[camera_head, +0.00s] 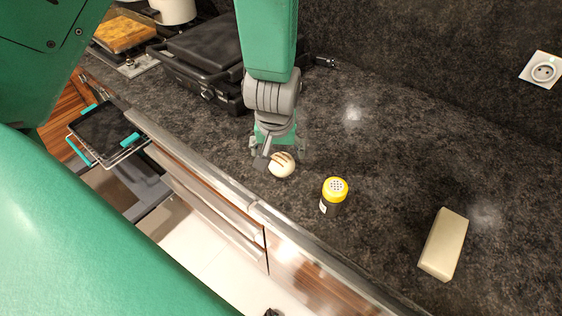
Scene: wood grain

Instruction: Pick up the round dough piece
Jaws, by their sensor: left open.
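The round dough piece (283,166) is a small cream ball with dark marks on top. It sits on the dark stone counter, near its front edge. My left gripper (276,158) points down right at the dough piece, with one dark finger against or just in front of its left side. The gripper is open. The far finger is partly hidden, and I cannot tell whether either finger touches the dough. My right gripper is not in view.
A yellow-topped shaker (334,194) stands close to the right of the dough. A beige block (444,244) lies farther right. A black case (205,62) is behind left. A wall socket (542,69) is at upper right. The counter between shaker and back wall is clear.

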